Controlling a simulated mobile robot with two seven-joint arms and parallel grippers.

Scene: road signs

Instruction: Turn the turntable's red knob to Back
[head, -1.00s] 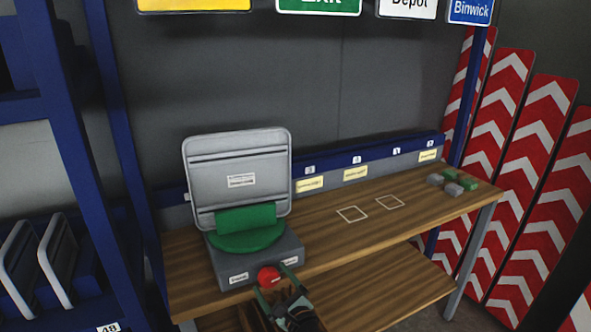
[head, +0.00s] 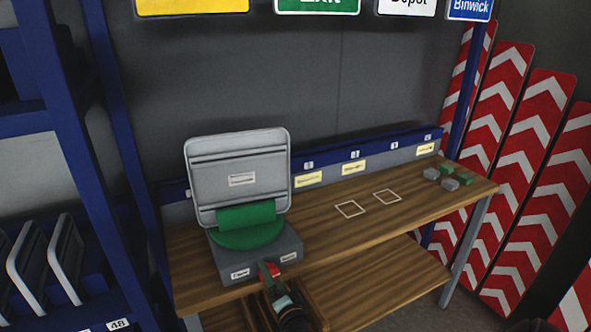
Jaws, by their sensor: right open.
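The turntable is a grey box (head: 290,246) with a green round top (head: 247,237), on the wooden bench's left part. A grey sign panel (head: 238,165) stands upright in its green holder (head: 246,214), its ribbed back showing. The red knob (head: 275,269) is on the box's front face, between two small white labels (head: 240,273) (head: 288,257) too blurred to read surely. My right gripper (head: 268,272) is at the knob, open, turned nearly edge-on, with a green finger hiding part of the knob. Contact cannot be told. My left gripper is not in view.
The bench top (head: 330,235) is clear to the right, with two white square outlines. Several grey and green blocks (head: 449,184) lie at its right end. A lower shelf (head: 380,285) runs beneath. A blue rack (head: 75,170) stands left; red-and-white chevron boards (head: 535,150) lean right.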

